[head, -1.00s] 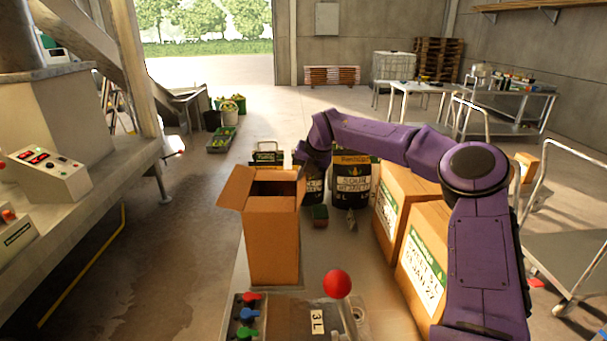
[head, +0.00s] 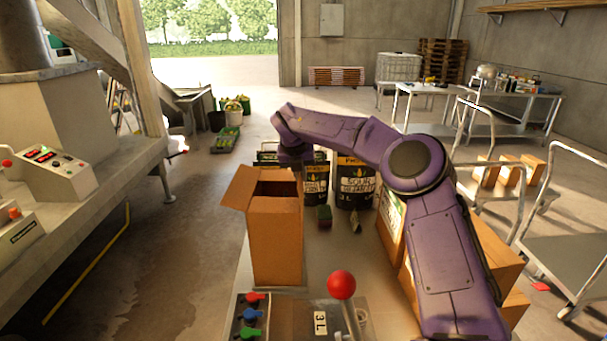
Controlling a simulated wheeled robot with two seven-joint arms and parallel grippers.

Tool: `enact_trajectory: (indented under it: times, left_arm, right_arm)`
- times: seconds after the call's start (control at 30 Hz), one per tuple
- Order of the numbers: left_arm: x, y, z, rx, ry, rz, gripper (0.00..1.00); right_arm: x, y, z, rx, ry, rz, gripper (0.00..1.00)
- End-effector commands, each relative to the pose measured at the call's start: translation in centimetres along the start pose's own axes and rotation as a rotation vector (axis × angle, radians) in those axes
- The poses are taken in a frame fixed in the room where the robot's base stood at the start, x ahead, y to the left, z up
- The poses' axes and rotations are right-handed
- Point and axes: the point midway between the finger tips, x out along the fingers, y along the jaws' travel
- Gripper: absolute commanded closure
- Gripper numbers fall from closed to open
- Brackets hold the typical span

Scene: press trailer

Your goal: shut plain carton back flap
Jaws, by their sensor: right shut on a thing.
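The plain brown carton (head: 276,240) stands upright on the table, its top open and dark inside. Its left flap (head: 238,187) sticks out to the left. The back flap is mostly hidden at the far rim. My right gripper (head: 293,158) is at the carton's far right top edge, with my purple arm reaching in from the right. It is shut on the back flap, though its fingertips are hard to make out. My left gripper is not in view.
Labelled boxes (head: 391,220) are at right, partly behind my arm. A red-knobbed lever (head: 341,285) and coloured knobs (head: 248,317) are in front.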

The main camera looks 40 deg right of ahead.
Motion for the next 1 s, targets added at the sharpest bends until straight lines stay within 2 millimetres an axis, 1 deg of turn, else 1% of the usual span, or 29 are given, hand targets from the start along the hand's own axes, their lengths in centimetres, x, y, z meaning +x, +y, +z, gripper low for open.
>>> enact_trajectory:
  times: [0.1, 0.33, 0.83, 0.87, 0.9, 0.93, 1.0]
  left_arm:
    - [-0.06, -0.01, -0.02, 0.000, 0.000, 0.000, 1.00]
    - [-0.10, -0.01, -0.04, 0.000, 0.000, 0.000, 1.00]
    - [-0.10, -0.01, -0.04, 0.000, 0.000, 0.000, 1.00]
    - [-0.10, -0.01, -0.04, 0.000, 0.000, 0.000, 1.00]
    - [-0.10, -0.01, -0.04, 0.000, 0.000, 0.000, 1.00]
    - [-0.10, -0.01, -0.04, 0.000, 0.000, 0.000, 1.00]
    - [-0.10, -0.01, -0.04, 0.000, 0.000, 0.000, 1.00]
  right_arm:
    - [-0.02, 0.36, 0.03, -0.024, -0.001, -0.058, 1.00]
    - [0.02, 0.68, 0.00, -0.052, 0.000, -0.128, 1.00]
    - [0.04, 0.71, 0.03, -0.061, -0.001, -0.148, 1.00]
    - [0.04, 0.71, 0.03, -0.061, -0.001, -0.148, 0.90]
    - [0.04, 0.70, 0.03, -0.061, -0.001, -0.148, 0.77]
    - [0.04, 0.70, 0.02, -0.061, -0.001, -0.148, 0.71]
    - [0.04, 0.70, 0.02, -0.061, -0.001, -0.148, 0.71]
